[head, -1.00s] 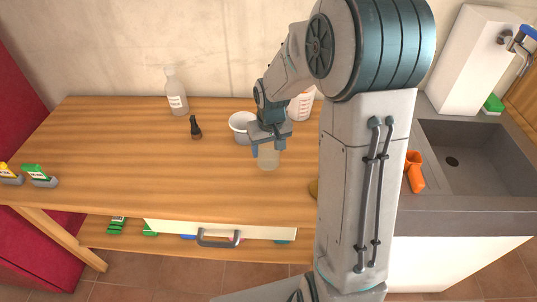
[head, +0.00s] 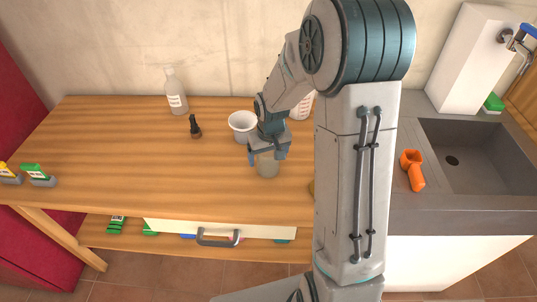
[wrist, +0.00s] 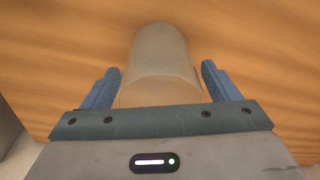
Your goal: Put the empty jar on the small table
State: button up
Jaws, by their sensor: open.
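A clear, empty-looking jar (head: 267,167) stands on the wooden table top (head: 110,150), in front of a white cup. My gripper (head: 268,156) is over the jar, with its fingers open on either side of it. In the wrist view the jar (wrist: 160,65) lies between the two blue fingers of my gripper (wrist: 160,85), with a gap on each side. I cannot make out which surface is the small table.
A white cup (head: 242,124), a dark small bottle (head: 195,128) and a clear labelled bottle (head: 175,92) stand behind and left. A measuring beaker (head: 302,106) is partly behind my arm. An orange scoop (head: 412,170) lies by the sink (head: 475,160) at right.

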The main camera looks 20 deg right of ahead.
notch_tip(320, 180, up, 11)
jog(key=s, duration=0.2)
jog(key=s+r, duration=0.2)
jog(key=s, duration=0.7)
jog(key=s+r+m+t, duration=0.1)
jog(key=s+r, duration=0.2)
jog(key=s, duration=0.6)
jog(key=shift+s+a, duration=0.25)
